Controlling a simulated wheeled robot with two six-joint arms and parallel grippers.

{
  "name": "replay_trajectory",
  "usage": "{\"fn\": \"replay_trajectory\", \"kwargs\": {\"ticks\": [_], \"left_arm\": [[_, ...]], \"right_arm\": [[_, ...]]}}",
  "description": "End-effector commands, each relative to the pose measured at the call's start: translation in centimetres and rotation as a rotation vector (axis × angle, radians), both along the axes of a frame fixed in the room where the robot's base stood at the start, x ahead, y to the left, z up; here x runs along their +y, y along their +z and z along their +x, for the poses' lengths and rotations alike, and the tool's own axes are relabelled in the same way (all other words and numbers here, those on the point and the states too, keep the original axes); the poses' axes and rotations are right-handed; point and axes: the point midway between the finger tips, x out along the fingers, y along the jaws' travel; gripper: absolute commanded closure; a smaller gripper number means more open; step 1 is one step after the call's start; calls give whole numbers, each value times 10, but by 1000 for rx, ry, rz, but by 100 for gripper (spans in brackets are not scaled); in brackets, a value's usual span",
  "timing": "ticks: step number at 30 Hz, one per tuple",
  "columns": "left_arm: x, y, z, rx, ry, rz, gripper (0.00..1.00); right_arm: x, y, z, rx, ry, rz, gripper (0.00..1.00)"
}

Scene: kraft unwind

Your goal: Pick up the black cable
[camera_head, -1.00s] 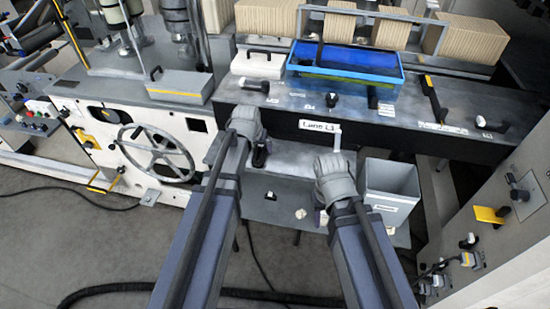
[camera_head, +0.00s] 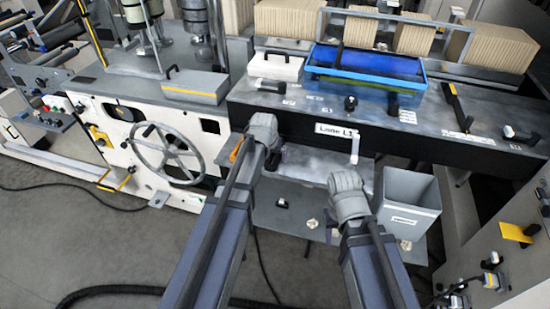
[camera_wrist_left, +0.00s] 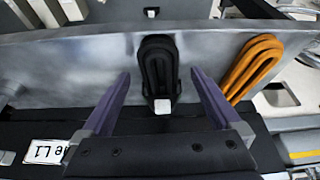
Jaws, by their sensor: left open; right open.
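The black cable (camera_wrist_left: 158,68) is a folded loop with a white tag at its near end, lying on a grey metal shelf (camera_wrist_left: 105,55) in the left wrist view. My left gripper (camera_wrist_left: 160,80) is open, its two purple fingers on either side of the cable, which looks ungripped. In the head view my left gripper (camera_head: 265,140) is over the shelf's left end, and the dark cable (camera_head: 273,160) shows partly beside it. An orange cable (camera_wrist_left: 250,68) lies to the right of the black one. My right gripper (camera_head: 347,195) is open at the shelf's front, its fingers mostly hidden.
A grey bin (camera_head: 409,188) stands to the right of my right gripper. A Lane L1 sign (camera_head: 336,131) and upright white post (camera_head: 355,147) are behind the shelf. A handwheel (camera_head: 166,154) is at left. A blue tray (camera_head: 365,67) is on the console behind.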

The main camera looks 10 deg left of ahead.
Motion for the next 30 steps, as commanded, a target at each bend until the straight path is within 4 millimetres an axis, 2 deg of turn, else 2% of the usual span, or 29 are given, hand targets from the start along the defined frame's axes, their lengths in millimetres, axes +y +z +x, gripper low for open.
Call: {"fn": "replay_trajectory", "kwargs": {"ticks": [1,3,12,30], "left_arm": [[0,-13,4,0,0,0,3],[0,-17,6,0,0,0,3],[0,-16,6,0,0,0,5],[0,-16,6,0,0,0,72]], "right_arm": [[0,-13,0,0,0,0,50],[0,-17,0,0,0,0,50],[0,-16,0,0,0,0,50],[0,-16,0,0,0,0,50]]}}
